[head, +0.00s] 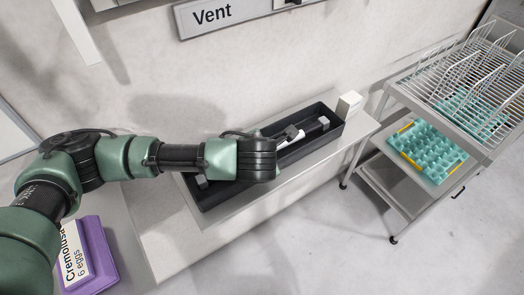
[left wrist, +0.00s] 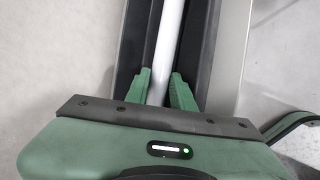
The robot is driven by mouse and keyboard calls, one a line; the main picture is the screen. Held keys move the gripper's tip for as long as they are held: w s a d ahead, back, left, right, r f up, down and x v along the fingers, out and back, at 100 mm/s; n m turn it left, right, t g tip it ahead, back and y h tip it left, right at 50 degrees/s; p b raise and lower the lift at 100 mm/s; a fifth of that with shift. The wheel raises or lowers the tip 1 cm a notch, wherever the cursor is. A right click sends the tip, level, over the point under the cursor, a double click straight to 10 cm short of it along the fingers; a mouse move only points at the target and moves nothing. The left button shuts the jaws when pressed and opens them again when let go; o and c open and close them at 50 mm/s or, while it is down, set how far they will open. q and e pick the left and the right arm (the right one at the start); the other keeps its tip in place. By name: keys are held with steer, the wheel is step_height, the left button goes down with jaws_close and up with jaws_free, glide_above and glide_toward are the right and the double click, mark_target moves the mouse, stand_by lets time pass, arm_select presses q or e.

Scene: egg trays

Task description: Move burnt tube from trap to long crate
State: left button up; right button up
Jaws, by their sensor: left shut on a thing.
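A long dark crate (head: 312,149) lies on a pale ledge below the wall. My left gripper (head: 283,147) is over its middle, and the arm hides part of the crate. In the left wrist view, the green fingers (left wrist: 161,92) are shut on a white tube (left wrist: 169,38), which runs lengthwise between the dark crate walls (left wrist: 205,50). In the head view, a white piece and a grey end (head: 323,121) show inside the crate beyond the gripper. I cannot tell whether the tube rests on the crate floor. Burn marks are not discernible. My right gripper is not in view.
A small white block (head: 349,104) stands by the crate's right end. A purple egg box (head: 98,252) is at lower left. A "Vent" sign (head: 235,14) is on the wall.

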arm_select(q)
steer(key=o, duration=1.1)
steer(key=shift+s, duration=0.1)
steer(key=shift+c, duration=0.2)
steer(key=v, duration=0.7)
steer(key=shift+s+r, duration=0.15)
steer(key=shift+r, duration=0.2)
